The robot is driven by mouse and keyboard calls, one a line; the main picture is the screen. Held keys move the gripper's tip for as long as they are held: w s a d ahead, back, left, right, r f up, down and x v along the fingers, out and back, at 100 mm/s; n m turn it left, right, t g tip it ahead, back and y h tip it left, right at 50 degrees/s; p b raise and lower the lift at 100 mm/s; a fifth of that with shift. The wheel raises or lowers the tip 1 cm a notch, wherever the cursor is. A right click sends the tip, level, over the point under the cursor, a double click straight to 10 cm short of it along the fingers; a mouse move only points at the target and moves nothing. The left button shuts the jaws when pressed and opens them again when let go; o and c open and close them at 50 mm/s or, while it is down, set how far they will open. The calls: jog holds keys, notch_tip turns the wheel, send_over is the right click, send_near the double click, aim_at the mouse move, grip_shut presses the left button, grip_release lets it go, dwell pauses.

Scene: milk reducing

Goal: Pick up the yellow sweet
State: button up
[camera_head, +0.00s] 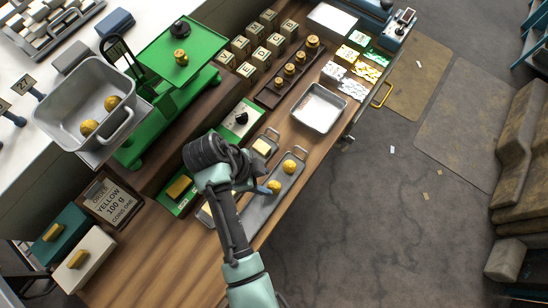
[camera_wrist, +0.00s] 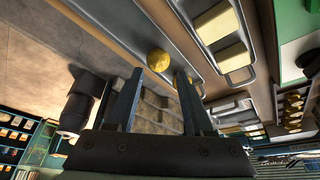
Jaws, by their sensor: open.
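Two round yellow sweets lie on a narrow grey tray (camera_head: 256,217) at the counter's front edge, one farther (camera_head: 289,167) and one nearer (camera_head: 274,186). My gripper (camera_head: 263,184) is close beside the nearer sweet in the head view. In the wrist view a yellow sweet (camera_wrist: 159,60) shows just beyond and between the tips of my open gripper (camera_wrist: 159,76). Nothing is between the fingers. I cannot tell whether a fingertip touches the sweet. Two more round yellow pieces (camera_head: 112,103) sit in a grey pan at the left.
Trays with pale yellow slabs (camera_wrist: 232,57) lie beside the sweets' tray. An empty metal tray (camera_head: 319,108) stands farther along the counter. Open floor lies right of the counter.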

aim_at(271, 186)
jog(key=shift+s+d+f+p, duration=0.25)
jog(key=shift+f+p, duration=0.2)
jog(key=shift+p+x, duration=0.45)
jog(key=shift+x, duration=1.6)
jog(key=shift+a, duration=0.2)
grip_shut()
